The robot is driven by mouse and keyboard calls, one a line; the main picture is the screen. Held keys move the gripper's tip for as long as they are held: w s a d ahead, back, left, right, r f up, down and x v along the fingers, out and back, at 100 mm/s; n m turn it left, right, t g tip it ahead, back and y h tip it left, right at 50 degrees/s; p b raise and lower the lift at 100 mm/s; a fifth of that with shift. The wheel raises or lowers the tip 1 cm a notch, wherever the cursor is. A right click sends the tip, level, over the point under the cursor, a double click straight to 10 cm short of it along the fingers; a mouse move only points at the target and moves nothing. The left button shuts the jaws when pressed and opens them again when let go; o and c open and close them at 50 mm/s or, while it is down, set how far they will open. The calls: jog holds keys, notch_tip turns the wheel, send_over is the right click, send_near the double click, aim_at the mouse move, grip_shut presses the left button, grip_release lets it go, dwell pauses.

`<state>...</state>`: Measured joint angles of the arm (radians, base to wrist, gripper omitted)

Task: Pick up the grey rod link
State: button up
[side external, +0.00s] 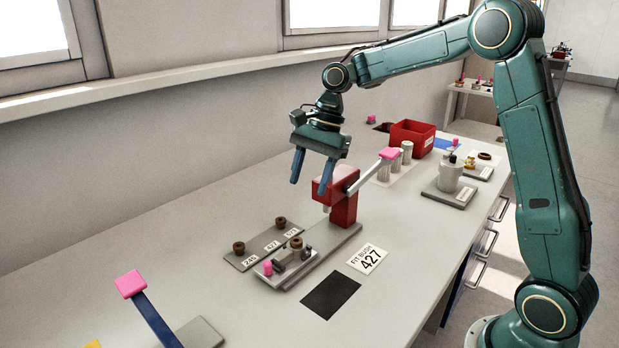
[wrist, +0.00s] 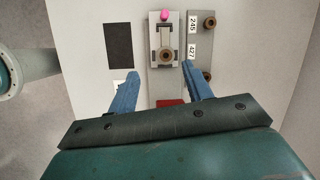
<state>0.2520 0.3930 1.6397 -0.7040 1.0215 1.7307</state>
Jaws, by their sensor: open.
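The grey rod link (wrist: 166,38) appears to lie in a small grey fixture (wrist: 153,62) on the bench, with a brown ring at one end and a pink knob (wrist: 165,15) at the other. In the side external view the fixture (side external: 285,284) is at the near end of the red press (side external: 344,207); the link (side external: 288,254) is small there and partly covered by dark clamps. My gripper (side external: 310,183) is open and empty, well above the bench near the press. In the wrist view its blue fingers (wrist: 159,70) spread to either side of the fixture.
The press has a raised lever with a pink end (side external: 388,153). A grey plate of labelled brown bushes (side external: 240,262) lies beside the fixture. A black mat (side external: 331,295) and a "FIT BUSH 427" card (side external: 367,259) lie in front. A blue lever (side external: 153,315) stands at lower left.

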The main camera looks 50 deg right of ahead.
jog(key=w+f, duration=0.1)
jog(key=w+d+f+m, duration=0.1)
jog(key=f+m, duration=0.1)
jog(key=f, duration=0.1)
jog(key=shift+w+d+g+y, duration=0.25)
jog(key=shift+w+g+y, duration=0.05)
jog(key=shift+w, duration=0.1)
jog(key=shift+f, duration=0.1)
send_over(290, 249)
jog(key=d, duration=0.3)
jog(key=f, duration=0.7)
jog(key=shift+w+a+f, duration=0.25)
jog(key=shift+f, duration=0.05)
jog(key=shift+f, duration=0.1)
jog(key=shift+s+x, duration=0.2)
jog(key=shift+x, duration=2.4)
